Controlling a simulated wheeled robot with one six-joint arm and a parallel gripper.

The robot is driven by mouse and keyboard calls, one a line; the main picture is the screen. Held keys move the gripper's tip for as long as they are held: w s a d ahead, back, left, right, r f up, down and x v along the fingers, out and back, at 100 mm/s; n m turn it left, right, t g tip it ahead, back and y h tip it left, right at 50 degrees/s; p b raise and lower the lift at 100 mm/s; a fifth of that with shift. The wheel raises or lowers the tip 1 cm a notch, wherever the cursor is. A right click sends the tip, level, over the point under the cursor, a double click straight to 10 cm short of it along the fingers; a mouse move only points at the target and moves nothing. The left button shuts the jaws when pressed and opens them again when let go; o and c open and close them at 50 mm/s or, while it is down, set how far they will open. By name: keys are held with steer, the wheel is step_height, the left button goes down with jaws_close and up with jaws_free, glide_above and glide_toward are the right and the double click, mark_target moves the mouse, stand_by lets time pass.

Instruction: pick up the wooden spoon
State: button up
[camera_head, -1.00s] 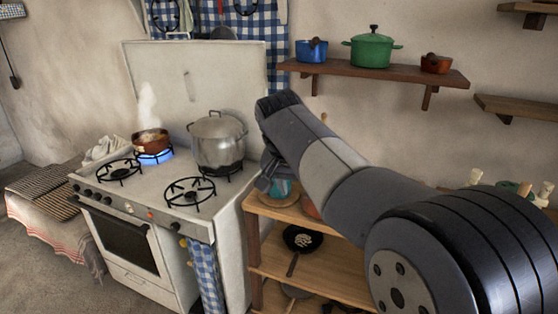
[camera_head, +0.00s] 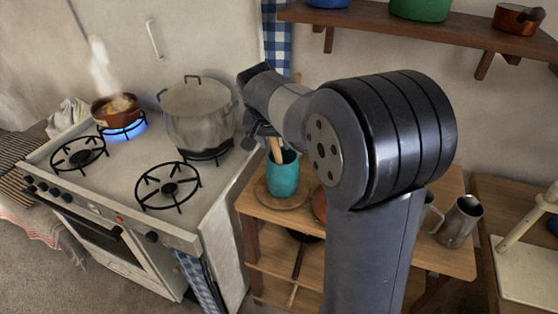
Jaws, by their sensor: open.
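The wooden spoon (camera_head: 276,151) stands in a teal cup (camera_head: 283,182) on a round wooden board at the top of the shelf unit. Its lower part shows above the cup rim; my arm hides the middle. A small wooden tip shows above my arm and may be its upper end. My gripper (camera_head: 257,139) is at the spoon, just above the cup, seen from behind and partly hidden by my wrist. It is open. I cannot tell whether the spoon is between its fingers or beside them.
A large steel pot (camera_head: 199,120) on the stove stands close left of my gripper. A small copper pan (camera_head: 115,108) steams over a lit burner. A wall shelf (camera_head: 430,38) with pots is above right. A metal jug (camera_head: 461,222) stands right of my arm.

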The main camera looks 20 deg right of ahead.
jaws_close()
stand_by(0.5)
